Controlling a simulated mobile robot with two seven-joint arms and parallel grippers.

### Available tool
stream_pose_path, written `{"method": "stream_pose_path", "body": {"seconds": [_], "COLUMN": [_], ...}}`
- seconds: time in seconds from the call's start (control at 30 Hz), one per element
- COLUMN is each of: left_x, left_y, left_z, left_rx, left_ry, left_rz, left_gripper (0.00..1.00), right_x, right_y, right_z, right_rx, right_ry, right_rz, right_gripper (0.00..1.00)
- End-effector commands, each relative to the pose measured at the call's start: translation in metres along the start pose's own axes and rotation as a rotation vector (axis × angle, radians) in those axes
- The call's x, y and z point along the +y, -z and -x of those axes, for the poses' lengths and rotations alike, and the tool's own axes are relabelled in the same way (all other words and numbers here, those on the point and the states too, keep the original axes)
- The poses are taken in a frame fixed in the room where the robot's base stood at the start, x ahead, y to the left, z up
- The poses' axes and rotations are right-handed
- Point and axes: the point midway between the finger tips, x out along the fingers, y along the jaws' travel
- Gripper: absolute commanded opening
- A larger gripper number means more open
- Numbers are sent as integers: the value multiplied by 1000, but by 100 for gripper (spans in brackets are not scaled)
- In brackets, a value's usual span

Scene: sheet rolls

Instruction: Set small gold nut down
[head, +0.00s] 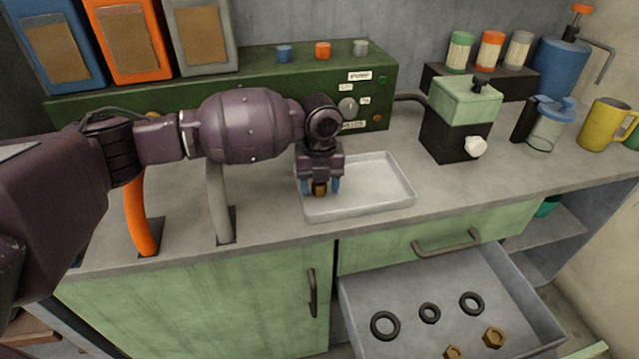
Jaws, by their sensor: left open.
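The small gold nut (319,189) shows between the fingertips of my left gripper (321,185), at the left end of the white tray (385,194). My left gripper points down over the tray, its blue-tipped fingers open on either side of the nut. The nut looks low, at or near the tray floor; I cannot tell whether it touches the floor. My right gripper is not in view.
An open drawer (402,311) below holds several black rings (385,325) and gold nuts (494,337). A green and black box machine (462,115) stands right of the tray. A green control panel (250,75) is behind. Orange and grey tubes rise at left.

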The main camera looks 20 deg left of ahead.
Motion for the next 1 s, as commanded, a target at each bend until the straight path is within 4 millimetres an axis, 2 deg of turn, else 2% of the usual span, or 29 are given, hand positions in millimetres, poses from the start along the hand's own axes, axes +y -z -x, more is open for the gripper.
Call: {"method": "stream_pose_path", "body": {"seconds": [0.3, 0.6, 0.8, 1.0], "left_x": [0, 0, 0, 0], "left_y": [-1, 0, 0, 0], "left_z": [57, 106, 119, 121], "left_rx": [-9, -5, -2, 0], "left_ry": [5, 4, 1, 0], "left_rz": [0, 0, 0, 0], "left_gripper": [56, 56, 56, 56], "right_x": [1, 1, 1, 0], "right_y": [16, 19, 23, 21], "right_z": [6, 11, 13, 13], "right_rx": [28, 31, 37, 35], "right_ry": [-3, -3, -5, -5], "right_rz": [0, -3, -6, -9], "right_gripper": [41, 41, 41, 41]}}
